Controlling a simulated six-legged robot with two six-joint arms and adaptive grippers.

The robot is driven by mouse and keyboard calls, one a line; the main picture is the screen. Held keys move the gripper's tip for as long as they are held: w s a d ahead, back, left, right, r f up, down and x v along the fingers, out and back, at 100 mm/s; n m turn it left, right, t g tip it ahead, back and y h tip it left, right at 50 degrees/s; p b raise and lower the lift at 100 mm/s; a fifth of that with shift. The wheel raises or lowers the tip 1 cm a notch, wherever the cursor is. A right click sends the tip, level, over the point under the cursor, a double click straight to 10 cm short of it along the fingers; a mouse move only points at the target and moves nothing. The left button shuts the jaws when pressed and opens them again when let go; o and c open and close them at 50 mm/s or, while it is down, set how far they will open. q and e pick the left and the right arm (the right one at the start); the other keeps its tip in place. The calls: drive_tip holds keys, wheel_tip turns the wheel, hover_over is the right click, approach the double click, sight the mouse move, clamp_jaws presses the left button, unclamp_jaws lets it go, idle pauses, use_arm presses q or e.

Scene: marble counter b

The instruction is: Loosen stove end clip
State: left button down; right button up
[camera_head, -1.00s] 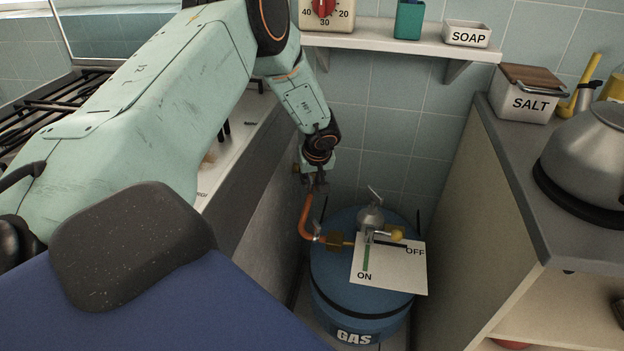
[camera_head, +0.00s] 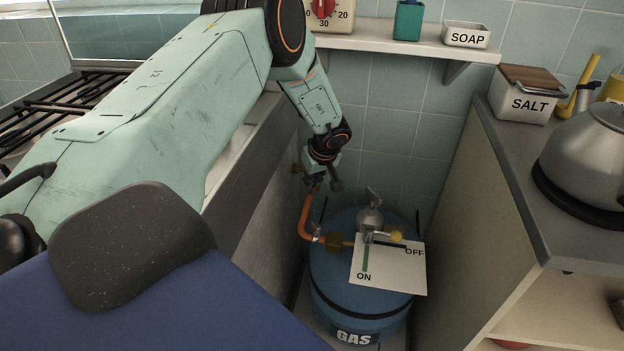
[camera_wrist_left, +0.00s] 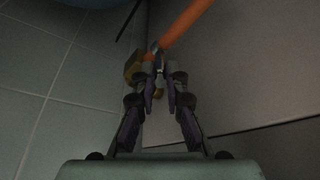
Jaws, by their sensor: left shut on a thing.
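My left gripper (camera_head: 314,181) is down in the gap between the stove side and the gas bottle, at the stove end of the orange hose (camera_head: 304,218). In the left wrist view its fingers (camera_wrist_left: 160,68) are closed together on the small metal stove end clip (camera_wrist_left: 154,47), which is mostly hidden by the fingertips. The orange hose (camera_wrist_left: 184,26) runs up and right from there. A brass fitting (camera_wrist_left: 134,65) shows just left of the fingertips. The clip itself cannot be made out in the head view. My right gripper is not in view.
The blue gas bottle (camera_head: 341,300) stands below, with a regulator (camera_head: 370,218) and an ON/OFF card (camera_head: 398,279) on top. The stove's side panel (camera_head: 262,190) is close on the left, a cabinet (camera_head: 462,200) on the right. A shelf (camera_head: 400,39) hangs above.

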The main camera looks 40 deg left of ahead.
use_arm(q)
drive_tip(key=shift+w+f+n+g+y+b, duration=0.15)
drive_tip(key=shift+n+g+b, duration=0.1)
drive_tip(key=shift+n, duration=0.35)
drive_tip(key=shift+w+r+n+g+y+b, duration=0.15)
drive_tip(key=shift+n+g+b, duration=0.1)
drive_tip(key=shift+n, duration=0.35)
drive_tip(key=shift+n+g+b, duration=0.4)
drive_tip(key=shift+n+b, duration=0.35)
drive_tip(key=shift+n, duration=0.45)
drive_tip(key=shift+w+n, duration=0.1)
drive_tip(key=shift+n, duration=0.2)
drive_tip(key=c, duration=1.4)
unclamp_jaws()
drive_tip(key=v, duration=1.2)
drive_tip(key=shift+w, duration=0.1)
